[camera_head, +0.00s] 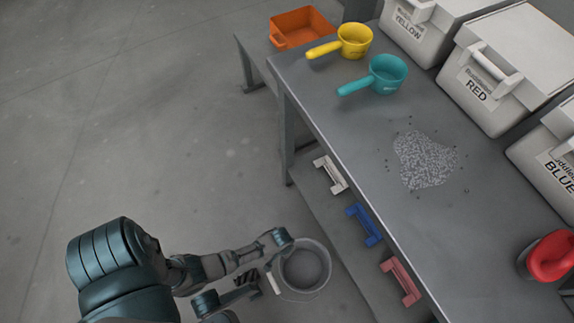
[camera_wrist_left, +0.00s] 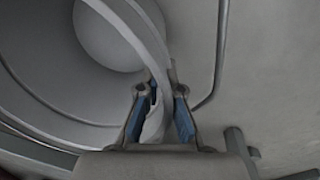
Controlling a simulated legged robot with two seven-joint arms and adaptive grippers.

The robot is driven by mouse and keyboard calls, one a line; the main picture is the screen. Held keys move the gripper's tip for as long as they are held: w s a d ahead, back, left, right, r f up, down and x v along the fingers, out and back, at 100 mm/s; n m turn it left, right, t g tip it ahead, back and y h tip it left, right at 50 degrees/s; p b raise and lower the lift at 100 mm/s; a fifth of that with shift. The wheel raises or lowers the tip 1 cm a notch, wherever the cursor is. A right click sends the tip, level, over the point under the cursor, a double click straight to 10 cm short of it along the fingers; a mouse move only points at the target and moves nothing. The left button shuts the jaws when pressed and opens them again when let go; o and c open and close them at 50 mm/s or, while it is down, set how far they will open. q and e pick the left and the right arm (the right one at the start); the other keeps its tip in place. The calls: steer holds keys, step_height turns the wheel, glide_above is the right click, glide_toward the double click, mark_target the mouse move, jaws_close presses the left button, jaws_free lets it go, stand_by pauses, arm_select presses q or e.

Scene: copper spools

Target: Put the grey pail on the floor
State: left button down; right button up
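The grey pail (camera_head: 305,270) is low at the bottom centre of the head view, beside the front of the bench, with its open mouth facing up. My left gripper (camera_head: 270,284) is at the pail's left side. In the left wrist view, the pail (camera_wrist_left: 55,75) fills the upper left and its pale curved handle passes between the blue-padded fingers of my left gripper (camera_wrist_left: 160,112). The fingers appear shut on the handle. I cannot tell whether the pail's base touches the floor (camera_head: 120,130). My right gripper is not in view.
The grey bench (camera_head: 345,110) carries a yellow scoop (camera_head: 355,41), a teal scoop (camera_head: 388,75), a granule pile (camera_head: 425,160) and white boxes (camera_head: 500,75). Its lower shelf (camera_head: 318,205) holds white, blue and red handle-shaped pieces. An orange bin (camera_head: 300,28) stands behind. Floor at left is clear.

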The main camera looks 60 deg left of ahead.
arm_select(q)
steer(key=c, duration=1.3)
jaws_free()
steer(key=shift+f, duration=0.1)
